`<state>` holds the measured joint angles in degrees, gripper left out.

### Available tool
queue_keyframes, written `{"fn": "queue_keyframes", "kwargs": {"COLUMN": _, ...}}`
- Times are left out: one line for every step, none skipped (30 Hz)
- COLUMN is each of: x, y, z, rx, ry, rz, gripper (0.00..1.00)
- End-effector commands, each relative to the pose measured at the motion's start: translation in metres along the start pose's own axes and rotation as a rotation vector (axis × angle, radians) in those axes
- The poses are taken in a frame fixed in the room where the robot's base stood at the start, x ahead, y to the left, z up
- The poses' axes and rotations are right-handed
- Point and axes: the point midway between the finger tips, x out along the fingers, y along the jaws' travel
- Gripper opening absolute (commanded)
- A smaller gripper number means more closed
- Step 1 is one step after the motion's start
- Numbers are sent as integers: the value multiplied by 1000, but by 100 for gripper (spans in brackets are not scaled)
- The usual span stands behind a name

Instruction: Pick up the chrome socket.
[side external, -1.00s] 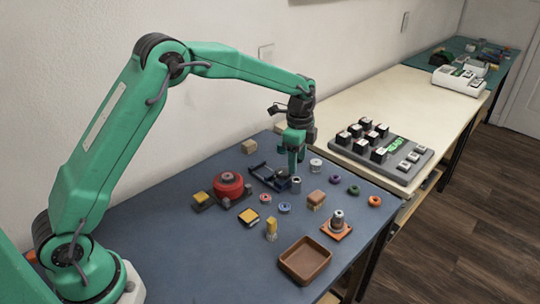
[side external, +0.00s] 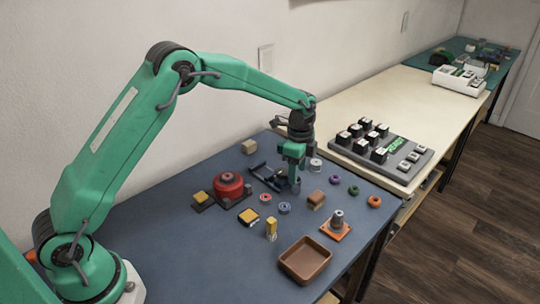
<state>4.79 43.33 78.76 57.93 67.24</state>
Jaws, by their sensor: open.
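A small grey metal cylinder that looks like the chrome socket (side external: 296,187) stands upright on the blue mat. My gripper (side external: 294,178) points straight down right over it, with its fingers at the socket's upper part. The jaws are open. The fingers hide much of the socket, and I cannot tell whether they touch it.
A dark blue holder (side external: 266,176) lies close on the left. A silver spool (side external: 315,165) stands just behind on the right, and a brown block (side external: 316,198) sits in front on the right.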

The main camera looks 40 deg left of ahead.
Motion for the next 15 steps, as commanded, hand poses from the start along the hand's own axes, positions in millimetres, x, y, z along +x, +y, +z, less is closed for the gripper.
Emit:
{"fn": "queue_keyframes", "kwargs": {"x": 5, "y": 0, "z": 1, "rx": 0, "ry": -1, "rz": 1, "gripper": 52}}
{"fn": "queue_keyframes", "kwargs": {"x": 8, "y": 0, "z": 1, "rx": 0, "ry": -1, "rz": 1, "gripper": 52}}
{"fn": "queue_keyframes", "kwargs": {"x": 12, "y": 1, "z": 1, "rx": 0, "ry": -1, "rz": 2, "gripper": 52}}
{"fn": "queue_keyframes", "kwargs": {"x": 16, "y": 1, "z": 1, "rx": 0, "ry": -1, "rz": 2, "gripper": 52}}
{"fn": "queue_keyframes", "kwargs": {"x": 20, "y": 1, "z": 2, "rx": 0, "ry": -1, "rz": 2, "gripper": 52}}
{"fn": "queue_keyframes", "kwargs": {"x": 25, "y": 1, "z": 2, "rx": 0, "ry": -1, "rz": 2, "gripper": 52}}
{"fn": "queue_keyframes", "kwargs": {"x": 28, "y": 1, "z": 2, "rx": 0, "ry": -1, "rz": 3, "gripper": 52}}
{"fn": "queue_keyframes", "kwargs": {"x": 32, "y": 1, "z": 2, "rx": 0, "ry": -1, "rz": 2, "gripper": 52}}
{"fn": "queue_keyframes", "kwargs": {"x": 36, "y": 1, "z": 2, "rx": 0, "ry": -1, "rz": 1, "gripper": 52}}
{"fn": "queue_keyframes", "kwargs": {"x": 38, "y": 1, "z": 2, "rx": 0, "ry": -1, "rz": 1, "gripper": 52}}
{"fn": "queue_keyframes", "kwargs": {"x": 41, "y": 1, "z": 2, "rx": 0, "ry": -1, "rz": 2, "gripper": 52}}
{"fn": "queue_keyframes", "kwargs": {"x": 43, "y": 1, "z": 2, "rx": 0, "ry": -1, "rz": 2, "gripper": 52}}
{"fn": "queue_keyframes", "kwargs": {"x": 44, "y": 1, "z": 2, "rx": 0, "ry": -1, "rz": 2, "gripper": 52}}
{"fn": "queue_keyframes", "kwargs": {"x": 45, "y": 1, "z": 2, "rx": 0, "ry": 0, "rz": 1, "gripper": 52}}
{"fn": "queue_keyframes", "kwargs": {"x": 46, "y": 1, "z": 2, "rx": 0, "ry": 0, "rz": 0, "gripper": 52}}
